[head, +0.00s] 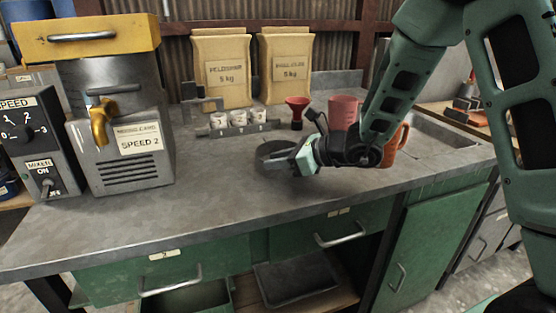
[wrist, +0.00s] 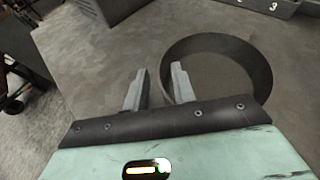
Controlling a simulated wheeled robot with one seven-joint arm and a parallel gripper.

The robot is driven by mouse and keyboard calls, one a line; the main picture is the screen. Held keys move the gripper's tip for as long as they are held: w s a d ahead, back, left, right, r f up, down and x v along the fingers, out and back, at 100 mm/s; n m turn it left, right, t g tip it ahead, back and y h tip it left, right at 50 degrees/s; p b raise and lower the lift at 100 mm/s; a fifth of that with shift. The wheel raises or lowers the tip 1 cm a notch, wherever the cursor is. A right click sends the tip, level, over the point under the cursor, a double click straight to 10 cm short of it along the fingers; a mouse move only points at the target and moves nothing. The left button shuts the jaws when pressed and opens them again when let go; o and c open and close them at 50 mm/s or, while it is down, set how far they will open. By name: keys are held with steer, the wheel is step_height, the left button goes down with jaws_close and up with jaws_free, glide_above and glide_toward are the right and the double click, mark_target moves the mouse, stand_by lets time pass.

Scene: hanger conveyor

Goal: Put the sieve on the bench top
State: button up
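The sieve (head: 266,150) is a dark round ring on the grey bench top (head: 220,195), left of my gripper. It also shows in the wrist view (wrist: 262,68), where it looks flat on the bench. My gripper (head: 290,160) is low over the bench with its fingers pointing left. In the wrist view my gripper (wrist: 158,82) has its two fingers apart, with the sieve's near-left rim close to the right finger. The left finger is outside the ring. I cannot tell whether either finger touches the rim.
A rack of small white cups (head: 238,121), a red funnel (head: 298,108) and two paper bags (head: 222,70) stand behind. A red jug (head: 344,112) and an orange mug (head: 394,146) are close to my arm. A machine (head: 120,140) stands left. The front middle is clear.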

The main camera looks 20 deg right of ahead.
steer(key=shift+r, duration=0.1)
steer(key=shift+s+d+r, duration=0.1)
steer(key=shift+d, duration=0.1)
steer(key=v, duration=1.2)
steer(key=s+a+f+n+g, duration=0.2)
steer(key=s+a+n+g, duration=0.6)
steer(key=s+a+n, duration=0.4)
steer(key=s+a+f+n+h, duration=0.1)
steer(key=s+n+h, duration=0.3)
steer(key=s+n, duration=0.3)
steer(key=s+a+f+n+g+h, duration=0.1)
steer(key=s+n+h, duration=0.4)
steer(key=n, duration=0.9)
steer(key=shift+s+a+f+n+p, duration=0.3)
steer(key=shift+s+a+f+n, duration=0.1)
steer(key=shift+s, duration=0.5)
steer(key=shift+r, duration=0.1)
